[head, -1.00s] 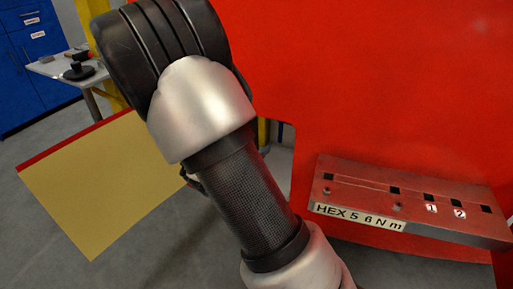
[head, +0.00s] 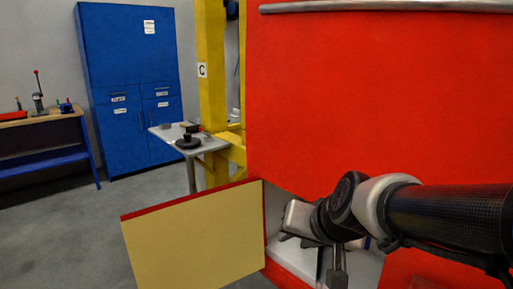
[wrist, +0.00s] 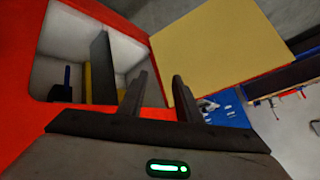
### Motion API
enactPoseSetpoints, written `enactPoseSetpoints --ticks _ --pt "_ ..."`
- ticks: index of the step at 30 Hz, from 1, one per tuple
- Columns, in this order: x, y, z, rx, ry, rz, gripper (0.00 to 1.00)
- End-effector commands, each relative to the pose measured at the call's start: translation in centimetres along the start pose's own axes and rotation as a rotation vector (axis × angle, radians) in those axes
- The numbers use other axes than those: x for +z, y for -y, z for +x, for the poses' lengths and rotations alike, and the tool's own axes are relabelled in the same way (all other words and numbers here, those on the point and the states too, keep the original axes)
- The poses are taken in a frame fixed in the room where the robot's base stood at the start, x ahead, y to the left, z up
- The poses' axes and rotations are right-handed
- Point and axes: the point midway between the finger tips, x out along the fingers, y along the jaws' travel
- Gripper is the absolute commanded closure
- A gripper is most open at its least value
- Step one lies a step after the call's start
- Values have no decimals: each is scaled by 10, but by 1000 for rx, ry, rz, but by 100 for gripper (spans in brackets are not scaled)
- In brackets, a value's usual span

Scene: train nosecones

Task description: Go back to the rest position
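My gripper (wrist: 160,88) shows in the wrist view with its two dark fingers apart and nothing between them. It is in front of the red nosecone (wrist: 25,110), near an open compartment (wrist: 70,45) with pale inner walls. A dark grey upright plate (wrist: 103,68) stands in that compartment. In the head view my arm reaches in from the right across the red nosecone (head: 380,90), with its wrist end in front of the compartment opening. The fingers cannot be clearly made out there.
A tan hatch panel with a red edge (head: 195,240) hangs open left of the compartment; it also shows in the wrist view (wrist: 215,45). Behind are a yellow post (head: 211,120), a small grey table (head: 190,140), a blue cabinet (head: 130,90) and a workbench (head: 45,120). Grey floor is clear at left.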

Motion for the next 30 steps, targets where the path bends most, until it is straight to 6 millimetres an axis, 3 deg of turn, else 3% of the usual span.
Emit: enactPoseSetpoints --ticks 1,3,13,15,23,30 --pt "9 -2 -20 6 18 -40 69" --pt "26 -9 -40 29 57 -91 69" --pt "88 -58 -118 226 185 -242 69" --pt "76 -52 -136 232 195 -245 69" --pt "40 -33 -179 228 196 -244 69" --pt "-7 -7 -237 227 195 -244 69"
